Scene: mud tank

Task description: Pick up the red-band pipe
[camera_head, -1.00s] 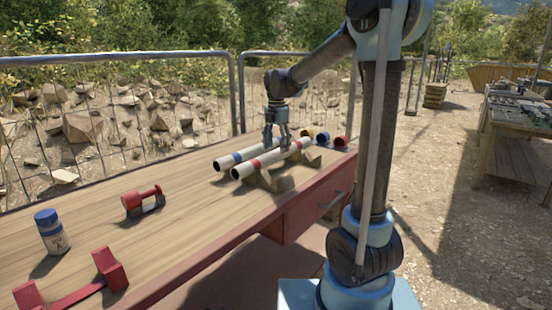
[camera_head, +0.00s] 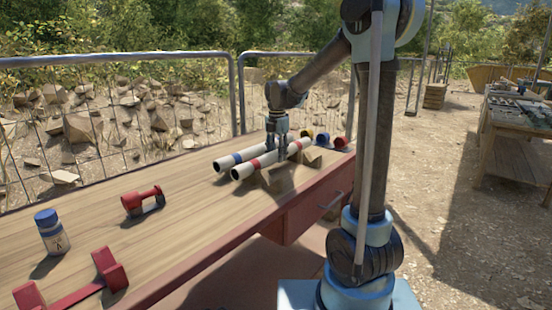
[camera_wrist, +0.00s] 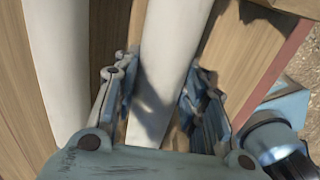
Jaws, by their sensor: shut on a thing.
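The red-band pipe (camera_head: 245,169) is a white tube with a red band near its near end. It lies on wooden blocks (camera_head: 277,178) on the workbench. My gripper (camera_head: 277,151) points down over the middle of this pipe. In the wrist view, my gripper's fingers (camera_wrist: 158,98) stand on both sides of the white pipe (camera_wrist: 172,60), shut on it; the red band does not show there. A blue-band pipe (camera_head: 226,161) lies parallel on the left, outside the fingers; its white tube also shows in the wrist view (camera_wrist: 60,70).
A yellow-ended piece (camera_head: 307,134) and a red-ended piece (camera_head: 341,142) lie beyond the pipes. A red clamp-like object (camera_head: 142,200), a blue-capped bottle (camera_head: 52,236) and a red bracket (camera_head: 75,293) are nearer. The bench between is clear. A wire fence (camera_head: 120,130) runs behind.

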